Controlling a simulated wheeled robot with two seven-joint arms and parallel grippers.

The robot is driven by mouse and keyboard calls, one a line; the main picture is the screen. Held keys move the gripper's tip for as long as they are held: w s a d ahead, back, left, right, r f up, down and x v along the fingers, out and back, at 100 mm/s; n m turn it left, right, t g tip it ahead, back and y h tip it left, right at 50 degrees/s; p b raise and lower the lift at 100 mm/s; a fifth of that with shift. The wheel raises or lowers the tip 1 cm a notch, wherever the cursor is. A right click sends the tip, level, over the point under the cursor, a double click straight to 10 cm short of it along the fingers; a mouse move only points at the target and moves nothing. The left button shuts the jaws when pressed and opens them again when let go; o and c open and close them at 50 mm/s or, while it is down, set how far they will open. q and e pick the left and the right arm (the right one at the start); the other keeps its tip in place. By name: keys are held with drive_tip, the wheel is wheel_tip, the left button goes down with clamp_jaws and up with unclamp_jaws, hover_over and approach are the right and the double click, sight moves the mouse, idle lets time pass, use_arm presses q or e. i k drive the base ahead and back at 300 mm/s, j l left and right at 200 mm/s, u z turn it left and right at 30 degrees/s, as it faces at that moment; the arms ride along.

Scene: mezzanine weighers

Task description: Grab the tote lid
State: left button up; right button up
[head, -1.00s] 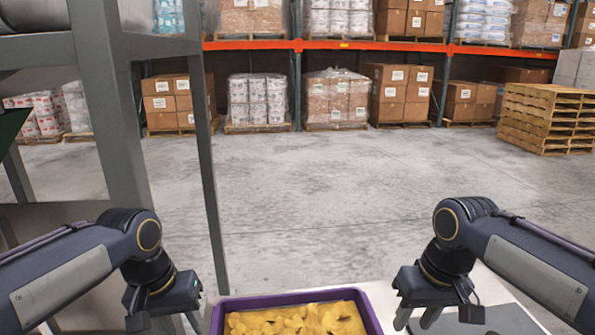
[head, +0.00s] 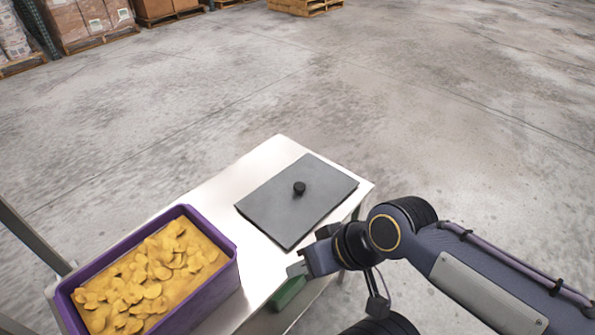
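The tote lid (head: 280,208) is a flat dark grey panel with a small black knob (head: 299,188) near its middle. It lies flat on the white table (head: 232,190), right of the purple tote (head: 222,291). The tote is open and filled with yellow chip-like pieces. My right gripper (head: 293,270) is at the table's near edge, just in front of the lid's near corner and apart from the knob. Its fingers point left; their gap is not clear from this angle. My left gripper is outside the view.
A green object (head: 287,293) shows partly beneath my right gripper, low by the table's edge. A grey post (head: 30,237) stands at the left. Open concrete floor lies beyond the table, with pallets of boxes (head: 85,18) at the far left.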

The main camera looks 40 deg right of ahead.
sight(289, 203)
drive_tip(key=z, duration=1.25)
drive_tip(key=u, duration=0.95)
drive_tip(key=i+l+u, duration=0.1)
drive_tip(key=l+u, duration=0.7)
drive_tip(key=k+l+u, duration=0.1)
drive_tip(key=l+u, duration=0.25)
drive_tip(key=l, duration=0.65)
drive_tip(key=k+l+u, duration=0.1)
drive_tip(key=l, duration=0.35)
drive_tip(key=k+l, duration=0.15)
drive_tip(key=l, duration=0.25)
drive_tip(key=u, duration=0.05)
